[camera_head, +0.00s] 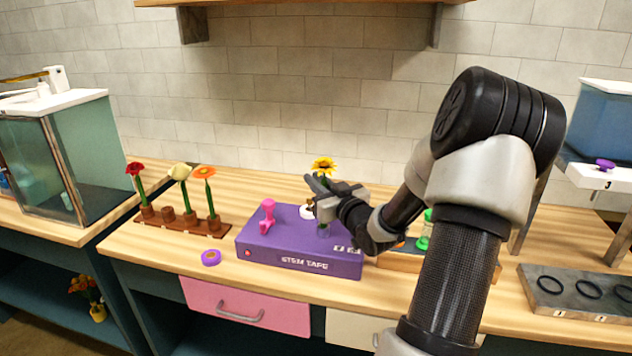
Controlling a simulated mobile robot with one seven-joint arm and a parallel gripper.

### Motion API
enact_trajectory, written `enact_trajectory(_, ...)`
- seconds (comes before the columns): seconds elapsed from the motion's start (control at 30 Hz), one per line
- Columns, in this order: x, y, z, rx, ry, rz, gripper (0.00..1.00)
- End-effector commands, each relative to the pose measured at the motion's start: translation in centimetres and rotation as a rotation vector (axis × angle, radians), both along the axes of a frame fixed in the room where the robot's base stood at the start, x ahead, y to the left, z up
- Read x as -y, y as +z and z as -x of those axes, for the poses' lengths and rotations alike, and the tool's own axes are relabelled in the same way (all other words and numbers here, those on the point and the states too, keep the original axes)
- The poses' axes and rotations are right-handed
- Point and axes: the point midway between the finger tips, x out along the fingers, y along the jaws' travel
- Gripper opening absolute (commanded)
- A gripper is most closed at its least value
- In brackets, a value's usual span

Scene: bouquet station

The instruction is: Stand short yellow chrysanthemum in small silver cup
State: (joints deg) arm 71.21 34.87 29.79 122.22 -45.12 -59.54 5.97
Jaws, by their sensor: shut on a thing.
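A yellow flower (323,164) with a dark centre stands out just above my gripper (318,188). My gripper is over the purple box and appears shut on this flower's stem. The fingers hide most of the stem.
At left, a brown rack (190,226) holds red, cream and orange flowers. A green item (425,232) stands right of my wrist.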

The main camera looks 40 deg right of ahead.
Motion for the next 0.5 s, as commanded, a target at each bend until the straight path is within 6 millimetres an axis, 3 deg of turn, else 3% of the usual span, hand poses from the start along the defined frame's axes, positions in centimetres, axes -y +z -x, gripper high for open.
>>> enact_trajectory(0.5,0.02,-0.48,0.00,0.000,0.000,0.001,0.00)
